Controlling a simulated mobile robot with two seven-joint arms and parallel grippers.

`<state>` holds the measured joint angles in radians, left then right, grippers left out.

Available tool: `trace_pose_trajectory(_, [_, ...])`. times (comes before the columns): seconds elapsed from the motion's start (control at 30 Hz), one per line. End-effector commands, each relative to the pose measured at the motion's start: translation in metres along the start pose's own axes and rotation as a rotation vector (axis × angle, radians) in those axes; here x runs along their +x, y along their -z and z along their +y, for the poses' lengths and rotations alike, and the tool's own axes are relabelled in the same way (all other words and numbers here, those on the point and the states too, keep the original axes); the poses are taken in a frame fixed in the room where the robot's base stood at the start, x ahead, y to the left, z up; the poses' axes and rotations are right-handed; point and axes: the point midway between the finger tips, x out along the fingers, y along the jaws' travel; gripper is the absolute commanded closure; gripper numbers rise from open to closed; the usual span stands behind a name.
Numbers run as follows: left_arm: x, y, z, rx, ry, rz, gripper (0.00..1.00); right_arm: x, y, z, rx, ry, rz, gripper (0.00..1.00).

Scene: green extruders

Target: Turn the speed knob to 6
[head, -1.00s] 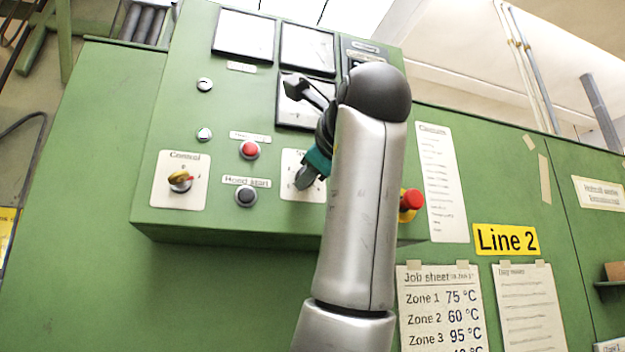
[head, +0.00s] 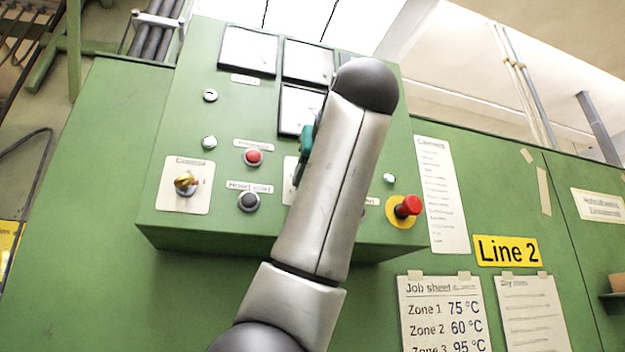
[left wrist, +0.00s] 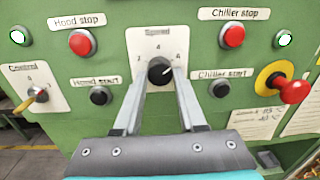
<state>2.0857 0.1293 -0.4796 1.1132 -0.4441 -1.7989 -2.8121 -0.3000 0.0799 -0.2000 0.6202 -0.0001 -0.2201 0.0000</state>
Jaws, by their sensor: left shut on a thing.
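The black speed knob (left wrist: 159,72) sits on a white plate (left wrist: 133,40) marked "Speed", with the figures 2, 4 and 6 around its top. Its white pointer line points up and right, roughly toward the 6. My left gripper (left wrist: 160,82) is shut on the knob, one finger on each side. In the head view my left arm hides the knob and most of the gripper; only a teal part of the gripper and a sliver of the plate (head: 289,178) show. My right gripper is in neither view.
Left of the knob are the red hood stop (left wrist: 81,42) and black hood start (left wrist: 101,96) buttons and the yellow control switch (head: 185,183). Right are the chiller stop (left wrist: 232,36) and chiller start (left wrist: 219,89) buttons and the red emergency button (head: 407,206).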

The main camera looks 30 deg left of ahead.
Motion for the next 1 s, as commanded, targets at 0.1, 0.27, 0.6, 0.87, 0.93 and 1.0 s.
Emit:
trace_pose_trajectory(0.1, [0.0007, 0.002, 0.0001, 0.052, -0.002, 0.009, 1.0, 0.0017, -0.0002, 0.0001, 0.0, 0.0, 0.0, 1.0])
trace_pose_trajectory(0.27, [0.0003, 0.0016, 0.0, 0.096, -0.001, 0.01, 1.0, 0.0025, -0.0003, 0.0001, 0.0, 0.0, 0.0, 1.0])
trace_pose_trajectory(0.6, [0.0005, 0.0018, -0.0003, 0.12, 0.0, 0.013, 1.0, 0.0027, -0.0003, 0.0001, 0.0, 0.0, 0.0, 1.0])
trace_pose_trajectory(0.87, [0.0005, 0.0019, -0.0004, 0.119, 0.001, 0.013, 0.53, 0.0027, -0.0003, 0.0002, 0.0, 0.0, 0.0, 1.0])
trace_pose_trajectory(0.93, [0.0005, 0.0016, -0.0004, 0.118, 0.001, 0.012, 0.45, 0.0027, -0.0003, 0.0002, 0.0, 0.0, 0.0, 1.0])
trace_pose_trajectory(1.0, [0.0004, 0.0012, -0.0003, 0.118, 0.001, 0.011, 0.38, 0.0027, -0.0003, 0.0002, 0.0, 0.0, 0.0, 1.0])
